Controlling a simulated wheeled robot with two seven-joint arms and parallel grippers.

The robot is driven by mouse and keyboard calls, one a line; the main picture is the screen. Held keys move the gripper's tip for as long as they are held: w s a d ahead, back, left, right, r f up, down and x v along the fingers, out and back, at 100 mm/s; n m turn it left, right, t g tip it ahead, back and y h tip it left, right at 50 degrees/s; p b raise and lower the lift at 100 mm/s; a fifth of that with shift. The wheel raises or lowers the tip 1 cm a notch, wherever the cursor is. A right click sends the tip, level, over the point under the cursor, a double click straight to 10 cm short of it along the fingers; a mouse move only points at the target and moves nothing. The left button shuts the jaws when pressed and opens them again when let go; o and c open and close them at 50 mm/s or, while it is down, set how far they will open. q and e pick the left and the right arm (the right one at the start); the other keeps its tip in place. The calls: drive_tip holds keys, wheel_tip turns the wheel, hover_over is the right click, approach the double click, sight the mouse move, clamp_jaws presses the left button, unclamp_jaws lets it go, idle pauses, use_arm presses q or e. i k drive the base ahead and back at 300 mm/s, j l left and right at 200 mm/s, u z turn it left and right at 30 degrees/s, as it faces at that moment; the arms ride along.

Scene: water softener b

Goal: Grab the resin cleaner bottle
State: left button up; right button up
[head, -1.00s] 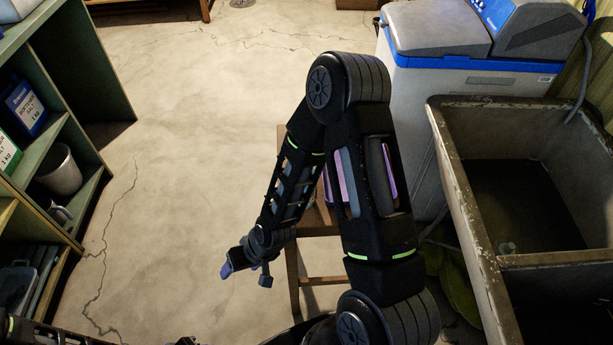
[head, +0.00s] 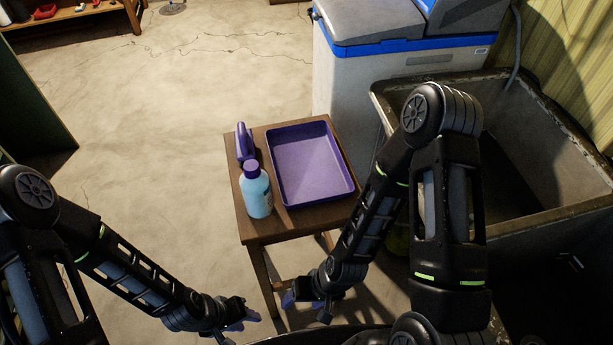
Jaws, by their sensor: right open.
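A light blue bottle with a purple cap (head: 257,192) stands upright on a small wooden stool (head: 262,231), near its front left. I take it to be the resin cleaner; its label is too small to read. My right gripper (head: 293,298) is low in front of the stool, open and empty, apart from the bottle. My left gripper (head: 250,322) is further left and low, also apart from the bottle. Its fingers are small and dark, so I cannot tell whether they are open.
A purple tray (head: 311,166) lies on the stool right of the bottle. A purple object (head: 243,142) stands behind the bottle. A stone sink (head: 560,215) and a grey and blue softener cabinet (head: 352,85) are at right. The floor left of the stool is clear.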

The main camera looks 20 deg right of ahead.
sight(257, 193)
drive_tip(key=j+z, duration=0.15)
drive_tip(key=z, duration=1.15)
drive_tip(key=k+j+z, duration=0.15)
drive_tip(key=j+z, duration=0.25)
drive_tip(key=k+j+z, duration=0.2)
drive_tip(key=z, duration=0.2)
drive_tip(key=k+j+z, duration=0.2)
drive_tip(key=z, duration=0.15)
drive_tip(key=k+j, duration=0.15)
drive_tip(key=k, duration=0.15)
drive_tip(key=k+j+z, duration=0.1)
drive_tip(key=k, duration=0.2)
